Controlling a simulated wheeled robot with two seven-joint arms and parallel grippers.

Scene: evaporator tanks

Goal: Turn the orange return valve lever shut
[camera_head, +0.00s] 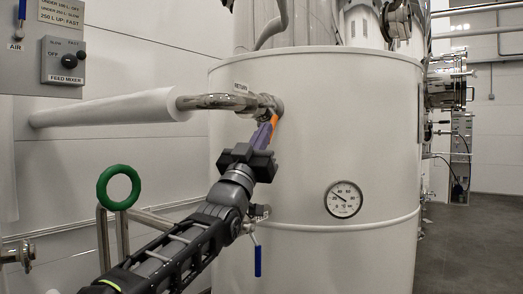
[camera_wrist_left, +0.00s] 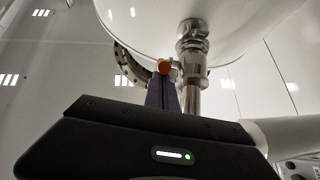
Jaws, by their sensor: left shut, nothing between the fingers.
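The orange return valve lever (camera_head: 275,119) sits on the steel valve where the return pipe meets the white tank, beside the RETURN label (camera_head: 241,87). In the left wrist view the lever's orange end (camera_wrist_left: 164,66) shows just beyond the fingertips. My left gripper (camera_head: 268,128) reaches up from below, its purple fingers shut with nothing between them. Its tips are at the lever, partly covering it in the head view; I cannot tell whether they touch. In the left wrist view the fingers (camera_wrist_left: 163,80) point up at the orange end. My right gripper is not in view.
The white tank (camera_head: 330,120) fills the middle, with a round gauge (camera_head: 343,199) on it. A thick white pipe (camera_head: 105,110) runs left from the valve. A green ring handle (camera_head: 118,187) and a blue lever (camera_head: 257,261) are near my left arm. Open floor (camera_head: 490,150) lies at right.

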